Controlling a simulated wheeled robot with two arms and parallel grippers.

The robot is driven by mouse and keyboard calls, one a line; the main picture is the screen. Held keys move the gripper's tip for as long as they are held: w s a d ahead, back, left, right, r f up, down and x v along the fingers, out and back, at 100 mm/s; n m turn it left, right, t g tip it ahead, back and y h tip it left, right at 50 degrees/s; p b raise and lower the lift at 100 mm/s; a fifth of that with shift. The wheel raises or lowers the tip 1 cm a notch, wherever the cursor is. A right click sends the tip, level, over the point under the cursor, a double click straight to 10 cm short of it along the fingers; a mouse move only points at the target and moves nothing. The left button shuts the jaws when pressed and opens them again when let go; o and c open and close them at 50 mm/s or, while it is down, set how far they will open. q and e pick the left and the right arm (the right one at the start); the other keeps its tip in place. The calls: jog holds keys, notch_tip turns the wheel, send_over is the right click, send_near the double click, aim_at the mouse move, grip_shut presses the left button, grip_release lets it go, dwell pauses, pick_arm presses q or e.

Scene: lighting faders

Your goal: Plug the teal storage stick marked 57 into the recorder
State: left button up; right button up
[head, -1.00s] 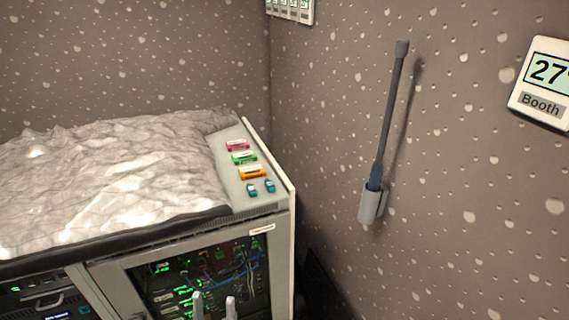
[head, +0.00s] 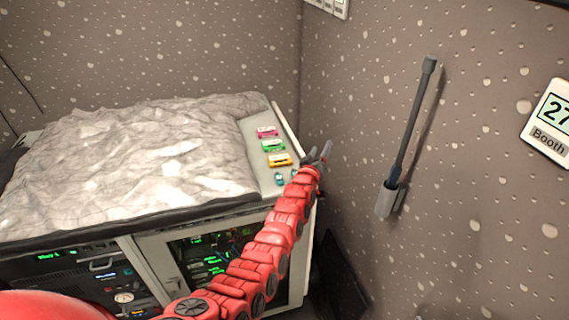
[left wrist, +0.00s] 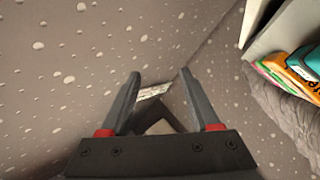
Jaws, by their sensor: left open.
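Two small teal sticks lie at the near end of the pale side strip of the cabinet top in the head view. One teal stick (head: 279,179) shows clearly; the other (head: 294,174) is partly hidden by my arm. Their markings are too small to read. A teal piece (left wrist: 306,60) also shows at the right edge of the left wrist view. My left gripper (head: 320,151) is open and empty, just right of the strip and near the wall. Its open fingers (left wrist: 160,73) also show in the left wrist view. I cannot pick out the recorder. My right gripper is not in view.
Pink (head: 267,132), green (head: 273,146) and orange (head: 280,160) cartridges lie on the strip behind the teal sticks. A crumpled grey sheet (head: 130,155) covers the rest of the top. A rod in a holder (head: 390,200) is on the right wall.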

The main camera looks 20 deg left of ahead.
pick_arm(q)
jog(key=w+d+m+g+h, duration=0.1)
jog(key=w+d+g+h, duration=0.1)
jog(key=w+d+g, duration=0.15)
jog(key=g+y, duration=0.6)
jog(key=g, duration=0.5)
send_near(280, 180)
jog(key=shift+n, duration=0.3)
jog(key=b+x, duration=0.6)
jog(key=b, duration=0.1)
jog(key=shift+d+f, duration=0.15)
jog(key=shift+f, duration=0.25)
jog(key=shift+w+a+f+b, duration=0.25)
jog(key=shift+w+f+b, duration=0.1)
jog(key=shift+f+b, duration=0.25)
jog(key=shift+w+a+f, duration=0.15)
